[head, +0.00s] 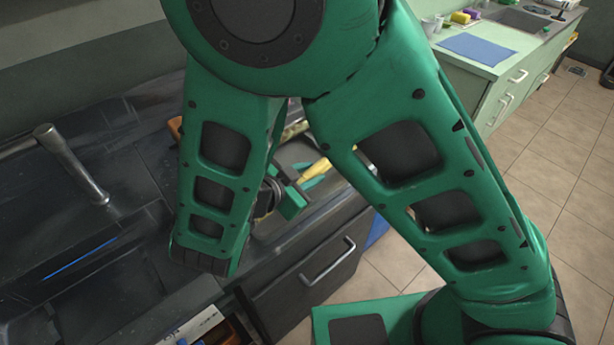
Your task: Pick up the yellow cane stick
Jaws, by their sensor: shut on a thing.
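The yellow cane stick (314,170) shows as a short yellow length between my green arm links, above the dark counter's front edge. My gripper (312,180) is partly hidden behind my arm, and its green fingers are shut on the stick. The stick's ends are hidden by my arm, so its full length and tilt cannot be told. Another pale yellowish piece (294,131) shows farther back between the arm links. Whether it is part of the same stick cannot be told.
The dark counter (125,180) carries a metal tap-like pipe (75,165) at left and an orange thing (175,128) partly behind my arm. A drawer with a handle (328,262) is below. A green counter with a blue mat (477,49) stands at right.

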